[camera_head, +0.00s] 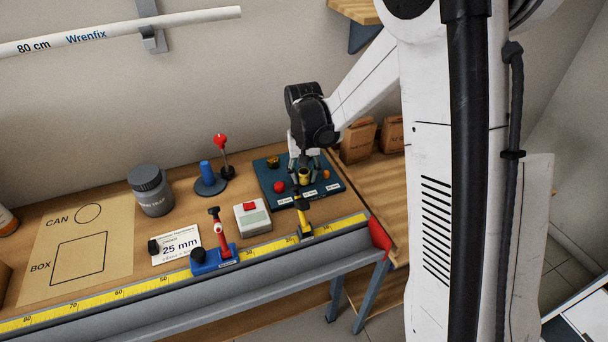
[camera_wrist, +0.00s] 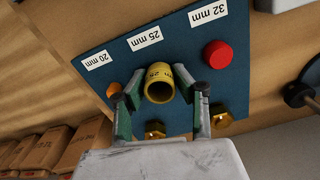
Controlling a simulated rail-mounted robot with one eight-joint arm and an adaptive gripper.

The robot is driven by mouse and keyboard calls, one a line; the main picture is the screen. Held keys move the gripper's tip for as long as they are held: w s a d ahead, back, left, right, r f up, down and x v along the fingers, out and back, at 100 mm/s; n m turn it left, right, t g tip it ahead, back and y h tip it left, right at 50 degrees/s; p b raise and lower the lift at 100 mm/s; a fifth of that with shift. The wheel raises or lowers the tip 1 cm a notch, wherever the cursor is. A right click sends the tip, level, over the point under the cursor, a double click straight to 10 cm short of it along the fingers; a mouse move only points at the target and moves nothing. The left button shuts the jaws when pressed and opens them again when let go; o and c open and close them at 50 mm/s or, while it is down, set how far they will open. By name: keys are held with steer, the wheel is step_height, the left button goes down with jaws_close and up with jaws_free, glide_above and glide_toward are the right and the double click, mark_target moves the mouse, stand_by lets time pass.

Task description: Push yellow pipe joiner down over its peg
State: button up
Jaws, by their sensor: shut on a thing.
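The yellow pipe joiner (camera_wrist: 159,83) is a short tube marked 25, at the 25 mm label in the wrist view. My gripper (camera_wrist: 160,93) is shut on it, one finger at each side. In the head view my gripper (camera_head: 304,168) points down at the dark blue board (camera_head: 331,188), with the yellow joiner (camera_head: 304,178) at its fingertips. The joiner's open end looks dark inside. Its peg is hidden, and I cannot tell how far down the joiner sits.
A red peg (camera_wrist: 218,54) and an orange peg (camera_wrist: 114,89) flank the joiner. Brass fittings (camera_wrist: 155,129) lie at the board's back edge.

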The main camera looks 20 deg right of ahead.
steer(key=o, duration=0.9)
steer(key=shift+r, duration=0.15)
step_height(320, 180, up, 12)
steer(key=shift+f, duration=0.1)
steer(key=s+r+t, duration=0.3)
steer(key=s+r, duration=0.5)
steer(key=s, duration=0.4)
steer(key=s+t, duration=0.1)
steer(key=s, duration=0.3)
steer(key=s+f+n+t, duration=0.1)
steer(key=s, duration=0.3)
steer(key=s+t, duration=0.2)
steer(key=s, duration=0.2)
steer(key=shift+s+f+n, duration=0.2)
steer(key=shift+s+n, duration=0.15)
steer(key=shift+n, duration=0.05)
